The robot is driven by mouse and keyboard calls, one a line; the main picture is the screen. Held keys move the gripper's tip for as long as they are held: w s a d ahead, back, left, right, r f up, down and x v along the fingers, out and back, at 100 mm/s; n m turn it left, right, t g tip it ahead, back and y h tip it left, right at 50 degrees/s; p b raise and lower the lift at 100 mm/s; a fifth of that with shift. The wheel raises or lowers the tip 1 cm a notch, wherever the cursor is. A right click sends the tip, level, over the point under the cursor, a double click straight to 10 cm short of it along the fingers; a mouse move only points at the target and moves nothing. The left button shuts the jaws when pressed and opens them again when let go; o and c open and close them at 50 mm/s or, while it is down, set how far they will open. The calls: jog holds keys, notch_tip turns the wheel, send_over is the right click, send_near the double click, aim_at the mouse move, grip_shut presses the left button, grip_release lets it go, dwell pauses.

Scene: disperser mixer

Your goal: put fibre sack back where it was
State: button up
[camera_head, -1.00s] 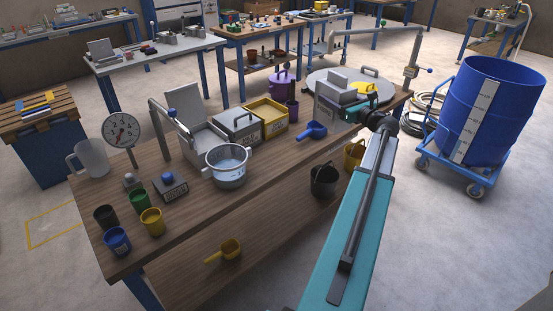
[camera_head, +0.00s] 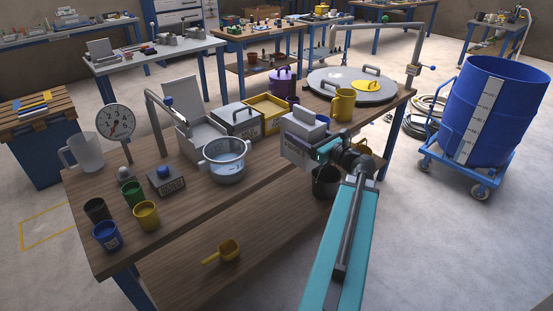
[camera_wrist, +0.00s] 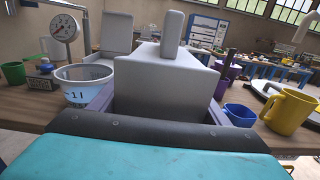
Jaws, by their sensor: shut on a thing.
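The fibre sack, as far as I can tell, is the lilac-grey, box-like thing with a dark-lettered label (camera_head: 294,151). The lettering is too small to read surely. My gripper (camera_head: 310,128), pale grey, is shut on it and holds it by the front edge of the wooden bench (camera_head: 255,150), right of the clear measuring pot (camera_head: 226,163). In the wrist view the gripper's grey block hides most of the sack (camera_wrist: 218,112), and only its side edges show. I cannot tell whether the sack touches the bench.
A yellow jug (camera_head: 343,104) stands behind the gripper, before the round grey lid (camera_head: 375,88). A blue scoop (camera_wrist: 240,115) is close right of the sack. A grey box (camera_head: 236,119) and a yellow tray (camera_head: 268,120) stand behind. A black bucket (camera_head: 326,184) is below.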

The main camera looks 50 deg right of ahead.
jog(key=shift+a+f, duration=0.4)
jog(key=shift+a, duration=0.35)
jog(key=shift+d, duration=0.1)
jog(key=w+d+f+p, duration=0.1)
jog(key=w+d, duration=0.3)
jog(key=w, duration=1)
jog(key=shift+d+f, duration=0.15)
jog(key=shift+d, duration=0.05)
jog(key=shift+w+d+f+p, duration=0.1)
jog(key=shift+w+f+p, duration=0.2)
jog(key=shift+f, duration=0.65)
jog(key=shift+w+d+f+p, duration=0.1)
jog(key=shift+w+f+p, duration=0.15)
jog(key=shift+f, duration=0.65)
jog(key=shift+f, duration=0.1)
